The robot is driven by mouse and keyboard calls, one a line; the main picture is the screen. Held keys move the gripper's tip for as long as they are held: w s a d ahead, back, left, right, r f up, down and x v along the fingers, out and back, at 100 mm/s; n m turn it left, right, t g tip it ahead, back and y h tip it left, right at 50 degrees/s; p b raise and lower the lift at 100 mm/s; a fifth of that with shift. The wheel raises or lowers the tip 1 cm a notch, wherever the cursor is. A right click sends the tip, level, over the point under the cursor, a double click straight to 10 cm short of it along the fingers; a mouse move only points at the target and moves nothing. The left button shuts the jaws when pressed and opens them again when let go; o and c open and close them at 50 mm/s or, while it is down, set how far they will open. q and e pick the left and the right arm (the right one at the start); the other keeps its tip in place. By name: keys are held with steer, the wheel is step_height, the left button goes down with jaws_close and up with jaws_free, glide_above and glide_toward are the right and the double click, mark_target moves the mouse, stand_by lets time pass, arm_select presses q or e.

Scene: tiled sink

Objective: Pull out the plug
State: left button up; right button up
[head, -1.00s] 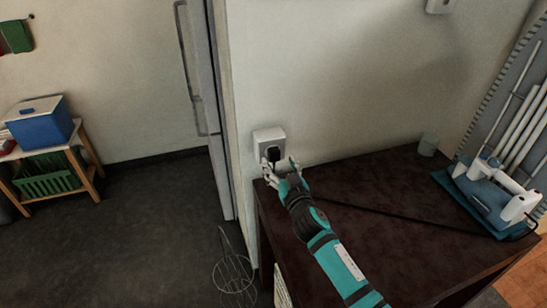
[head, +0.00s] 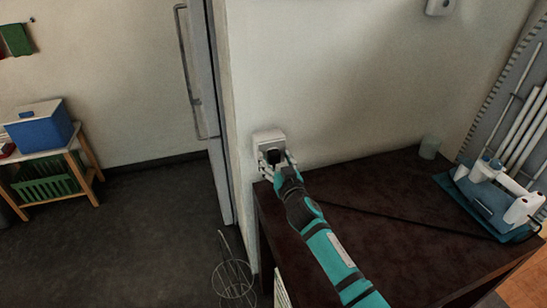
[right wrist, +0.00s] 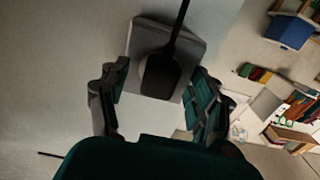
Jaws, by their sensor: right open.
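The black plug (head: 273,156) sits in the white wall socket (head: 266,137), just above the left end of the dark table. My right gripper (head: 273,161) is at the socket, open, with its fingers on either side of the plug. In the right wrist view the plug (right wrist: 161,74) shows between the two spread fingers (right wrist: 156,100), with its cord running up and the socket plate (right wrist: 150,35) behind it. A gap shows between the plug and the left finger; whether the right finger touches it is hard to tell. My left gripper is not in view.
The dark table (head: 400,215) is mostly clear, with a black cord (head: 385,212) across it. A wire stand (head: 233,278) is on the floor left of the table.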

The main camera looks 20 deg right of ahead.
mark_target(275, 160)
stand_by(0.6)
jaws_close()
stand_by(0.3)
steer(key=shift+s, duration=0.15)
steer(key=shift+s+p, duration=0.4)
steer(key=shift+s, duration=0.1)
steer(key=shift+s+d+p, duration=0.1)
steer(key=shift+s+p, duration=0.9)
steer(key=shift+s, duration=1.35)
